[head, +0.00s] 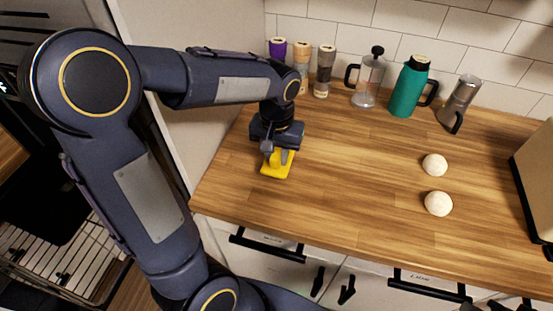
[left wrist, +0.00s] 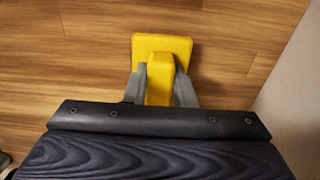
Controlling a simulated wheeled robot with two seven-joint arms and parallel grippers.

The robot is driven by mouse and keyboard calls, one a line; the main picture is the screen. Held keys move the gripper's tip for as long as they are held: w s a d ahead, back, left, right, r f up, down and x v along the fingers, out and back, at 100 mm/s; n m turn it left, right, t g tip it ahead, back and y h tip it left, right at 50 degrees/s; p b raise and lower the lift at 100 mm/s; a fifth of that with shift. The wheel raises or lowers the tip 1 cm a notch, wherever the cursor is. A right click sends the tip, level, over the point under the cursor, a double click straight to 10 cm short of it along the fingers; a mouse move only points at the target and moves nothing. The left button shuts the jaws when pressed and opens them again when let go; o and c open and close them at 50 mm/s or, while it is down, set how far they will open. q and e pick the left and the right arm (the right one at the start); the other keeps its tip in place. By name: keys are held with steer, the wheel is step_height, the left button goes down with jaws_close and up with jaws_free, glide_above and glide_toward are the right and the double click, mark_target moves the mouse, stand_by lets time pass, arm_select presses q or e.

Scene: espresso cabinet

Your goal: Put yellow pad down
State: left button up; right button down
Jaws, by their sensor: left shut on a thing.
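The yellow pad (head: 274,170) is a flat square with a raised yellow grip block. It is at the left end of the wooden counter, near the front edge. My left gripper (head: 279,153) points down from above and is shut on the raised block. In the left wrist view the two grey fingers (left wrist: 160,85) close on the block from either side, and the pad's plate (left wrist: 162,42) shows beyond them. The pad looks level and very close to the wood; I cannot tell whether it touches. My right gripper is not in view.
The wooden counter (head: 350,170) is clear around the pad. Two white balls (head: 434,165) lie to the right. Canisters (head: 324,70), a glass press (head: 369,79), a teal flask (head: 409,88) and a metal pot (head: 459,102) stand along the back wall. A beige appliance (head: 536,185) is far right.

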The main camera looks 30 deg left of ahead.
arm_select(q)
steer(key=shift+f, duration=1.15)
steer(key=shift+f, duration=0.25)
steer(key=o, duration=0.9)
steer(key=shift+r, duration=0.1)
